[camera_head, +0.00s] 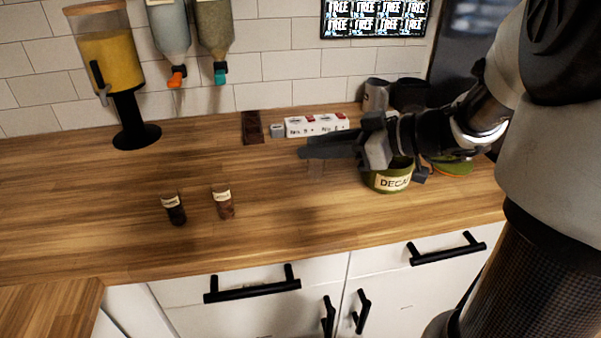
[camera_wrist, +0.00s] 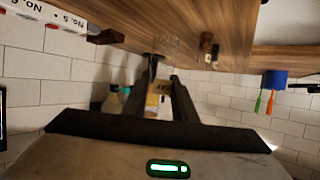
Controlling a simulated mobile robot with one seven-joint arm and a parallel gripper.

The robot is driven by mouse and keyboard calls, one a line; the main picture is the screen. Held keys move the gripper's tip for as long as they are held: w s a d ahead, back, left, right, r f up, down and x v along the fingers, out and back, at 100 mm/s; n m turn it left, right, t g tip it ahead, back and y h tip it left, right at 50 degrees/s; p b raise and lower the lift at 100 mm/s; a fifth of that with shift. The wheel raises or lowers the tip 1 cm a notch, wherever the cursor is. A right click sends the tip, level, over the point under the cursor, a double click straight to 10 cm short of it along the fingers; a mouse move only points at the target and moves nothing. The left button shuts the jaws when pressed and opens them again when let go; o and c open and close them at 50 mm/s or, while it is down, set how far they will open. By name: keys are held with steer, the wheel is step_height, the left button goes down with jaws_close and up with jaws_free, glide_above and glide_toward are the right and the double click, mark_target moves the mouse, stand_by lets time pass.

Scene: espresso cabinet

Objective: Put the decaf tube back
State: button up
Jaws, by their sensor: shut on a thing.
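My gripper (camera_head: 308,148) reaches left above the counter, its fingers close together. It is shut on a faint see-through thing (camera_head: 316,167), seemingly a clear tube, that hangs just below the fingertips. In the wrist view the fingertips (camera_wrist: 163,68) meet near its thin clear outline (camera_wrist: 172,42); no label or contents can be read. A green round container (camera_head: 390,181) lettered "DECA…" stands below my wrist, partly hidden by it. Two small dark labelled tubes stand upright on the counter, the left tube (camera_head: 174,207) and the right tube (camera_head: 222,202), well left of my gripper.
A white numbered block (camera_head: 316,124) lies behind my gripper, beside a small grey block (camera_head: 277,130) and a dark brown block (camera_head: 253,128). Grey cups (camera_head: 376,94) stand behind my wrist. A yellow-filled dispenser (camera_head: 110,62) stands back left. The front middle counter is clear.

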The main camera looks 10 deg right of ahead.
mark_target(317, 177)
step_height(317, 177, down, 8)
steer(key=shift+r+b, duration=0.1)
steer(key=shift+b, duration=0.45)
steer(key=shift+f+b, duration=0.2)
steer(key=shift+b, duration=0.15)
steer(key=o, duration=1)
steer(key=shift+o, duration=0.2)
steer(key=shift+r, duration=0.15)
steer(key=shift+r+p, duration=0.25)
steer(key=shift+p, duration=0.35)
steer(key=v, duration=1.2)
steer(key=shift+f, duration=0.15)
